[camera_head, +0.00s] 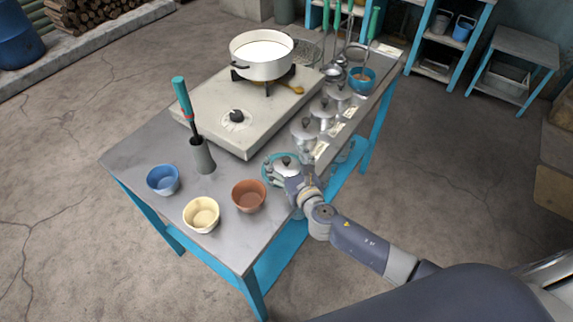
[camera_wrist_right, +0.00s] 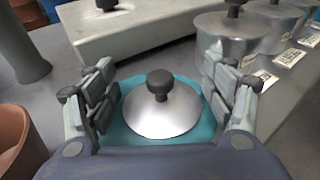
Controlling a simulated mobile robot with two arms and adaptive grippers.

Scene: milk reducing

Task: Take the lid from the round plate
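A silver lid (camera_wrist_right: 160,108) with a dark round knob lies on a teal round plate (camera_wrist_right: 196,138) on the table. In the head view the lid (camera_head: 287,164) and the plate (camera_head: 267,167) are partly covered by my right gripper (camera_head: 290,172). In the right wrist view my right gripper (camera_wrist_right: 160,92) is open, with one finger on each side of the lid. The fingers look apart from the knob, with gaps on both sides. My left gripper does not show in either view.
Several silver lidded pots (camera_head: 304,131) with labels stand right behind the plate. A stove (camera_head: 240,105) with a white pot (camera_head: 262,60) stands behind left. A brown bowl (camera_head: 249,196), a cream bowl (camera_head: 201,214), a blue bowl (camera_head: 163,180) and a grey holder (camera_head: 202,156) are left.

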